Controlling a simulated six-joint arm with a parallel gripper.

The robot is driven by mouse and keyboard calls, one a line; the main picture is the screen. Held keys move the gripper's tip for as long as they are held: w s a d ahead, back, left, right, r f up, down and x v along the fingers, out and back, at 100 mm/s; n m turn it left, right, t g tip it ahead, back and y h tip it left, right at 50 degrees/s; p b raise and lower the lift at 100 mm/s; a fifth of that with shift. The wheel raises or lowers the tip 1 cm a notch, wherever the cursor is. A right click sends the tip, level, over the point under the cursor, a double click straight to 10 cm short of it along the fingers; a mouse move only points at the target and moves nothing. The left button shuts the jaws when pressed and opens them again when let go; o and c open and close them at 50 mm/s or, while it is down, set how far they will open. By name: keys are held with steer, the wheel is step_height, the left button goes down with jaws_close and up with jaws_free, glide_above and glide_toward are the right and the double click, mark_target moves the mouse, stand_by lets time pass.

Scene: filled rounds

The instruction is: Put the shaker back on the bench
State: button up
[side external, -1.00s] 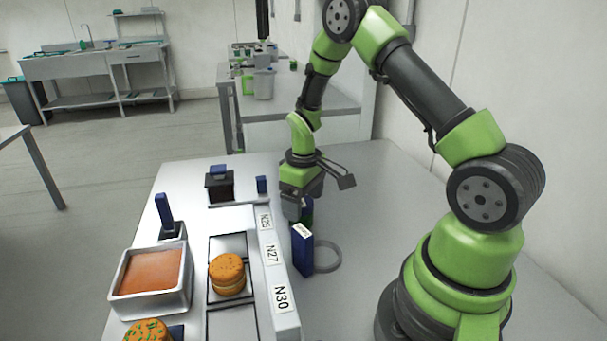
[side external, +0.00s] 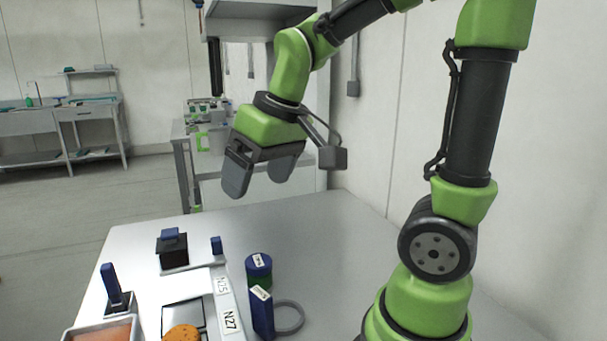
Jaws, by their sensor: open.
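The shaker looks to be the cylinder (side external: 259,271) with a dark blue top, a white label and a green body. It stands upright on the grey bench (side external: 330,225), right of the long labelled strip. A blue block (side external: 261,314) with a white label stands just in front of it and hides its lower part. My gripper (side external: 259,182) is open and empty, high above and behind the shaker, with clear space between them. Its two grey fingers are apart and point down.
A grey ring (side external: 289,317) lies on the bench beside the blue block. The strip (side external: 225,300) marked N25 and N27 runs along the left. A dark box (side external: 172,250), a blue-handled tool (side external: 111,284) and a patty (side external: 183,334) are further left. The bench's right rear is clear.

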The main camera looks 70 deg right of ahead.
steer(key=s+a+r+m+t+y, duration=0.1)
steer(key=s+a+r+t, duration=0.2)
steer(key=s, duration=0.6)
steer(key=shift+a+m+y, duration=0.3)
steer(key=shift+a, duration=0.7)
